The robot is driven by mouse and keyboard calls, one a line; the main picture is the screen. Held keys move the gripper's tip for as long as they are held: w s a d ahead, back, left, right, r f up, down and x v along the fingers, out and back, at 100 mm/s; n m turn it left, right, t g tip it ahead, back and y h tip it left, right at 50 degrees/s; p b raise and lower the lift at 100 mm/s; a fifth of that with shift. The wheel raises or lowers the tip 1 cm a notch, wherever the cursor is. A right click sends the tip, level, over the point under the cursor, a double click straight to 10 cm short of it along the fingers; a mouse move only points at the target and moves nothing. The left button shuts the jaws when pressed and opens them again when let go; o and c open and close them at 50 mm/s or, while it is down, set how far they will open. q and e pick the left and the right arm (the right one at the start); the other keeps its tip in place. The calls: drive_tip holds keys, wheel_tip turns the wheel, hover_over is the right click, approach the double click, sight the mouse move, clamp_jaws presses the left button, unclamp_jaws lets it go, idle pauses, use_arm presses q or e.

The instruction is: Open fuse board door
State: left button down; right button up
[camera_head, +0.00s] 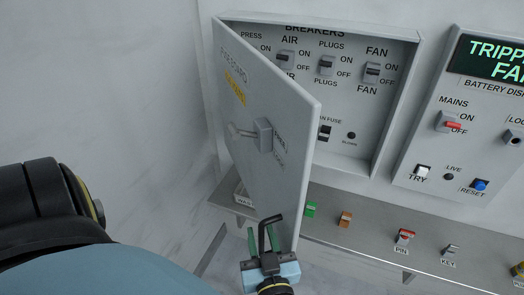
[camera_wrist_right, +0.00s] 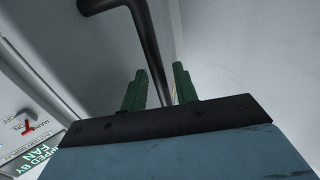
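The grey fuse board door (camera_head: 265,90) is hinged at its left side and stands partly open, swung out from the breaker box (camera_head: 345,150). A latch block (camera_head: 263,135) sits on its outer face. My right gripper (camera_head: 265,238) is at the door's lower end. Its green fingers (camera_wrist_right: 157,88) stand apart on either side of a black bent bar (camera_wrist_right: 147,45), with gaps visible beside it. The bar also shows in the head view (camera_head: 262,238); where it attaches cannot be told. My left arm fills the lower left; its gripper is out of view.
Breaker switches (camera_head: 327,65) show inside the box. A second panel (camera_head: 460,125) with a lit display stands to the right. Below runs a grey shelf (camera_head: 355,235) holding a green piece (camera_head: 310,209), a brown piece (camera_head: 345,218), a pin (camera_head: 404,238) and a key (camera_head: 450,250).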

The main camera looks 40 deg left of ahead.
drive_tip(key=shift+d, duration=0.15)
drive_tip(key=v, duration=1.3)
drive_tip(key=shift+s, duration=0.15)
drive_tip(key=shift+r, duration=0.1)
